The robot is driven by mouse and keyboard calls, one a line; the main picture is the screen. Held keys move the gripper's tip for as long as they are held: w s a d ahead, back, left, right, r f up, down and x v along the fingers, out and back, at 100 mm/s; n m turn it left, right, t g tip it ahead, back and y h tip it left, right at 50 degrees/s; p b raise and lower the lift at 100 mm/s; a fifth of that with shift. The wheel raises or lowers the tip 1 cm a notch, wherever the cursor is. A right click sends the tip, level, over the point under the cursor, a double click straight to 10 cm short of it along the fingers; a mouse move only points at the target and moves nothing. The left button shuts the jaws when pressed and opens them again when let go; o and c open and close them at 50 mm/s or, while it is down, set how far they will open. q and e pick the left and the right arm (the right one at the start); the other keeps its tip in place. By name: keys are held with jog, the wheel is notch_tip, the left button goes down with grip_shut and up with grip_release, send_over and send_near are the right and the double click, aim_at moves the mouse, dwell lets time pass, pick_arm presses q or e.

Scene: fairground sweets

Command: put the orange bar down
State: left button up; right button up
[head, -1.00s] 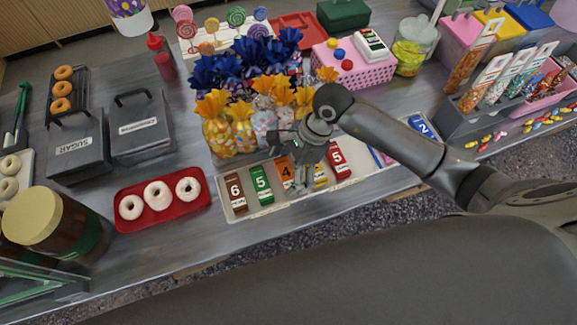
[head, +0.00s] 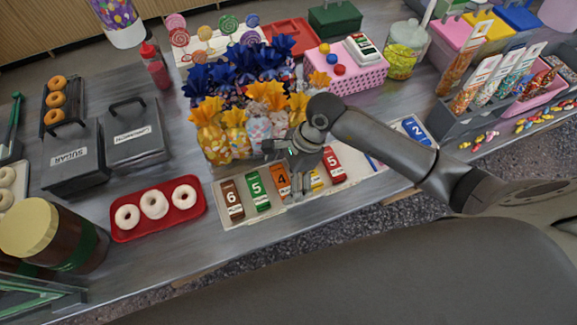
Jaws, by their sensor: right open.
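The orange bar (head: 282,181), marked 4, lies in a cream tray (head: 229,219) near the front edge of the counter. It sits between a green bar (head: 258,190), marked 5, and a yellow bar (head: 316,181) that is partly hidden. I cannot tell whether a finger touches the bar. My left gripper is not in view.
A brown bar (head: 232,200) and a red bar (head: 332,164) share the tray. Wrapped sweet bags (head: 238,140) stand close behind it. A red tray (head: 126,236) with doughnuts is to the left. A blue bar (head: 416,129) lies to the right.

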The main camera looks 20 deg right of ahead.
jog(key=shift+d+r, duration=0.2)
jog(key=shift+r, duration=0.2)
jog(key=b+v, duration=0.3)
jog(key=v, duration=0.8)
jog(key=shift+r, duration=0.15)
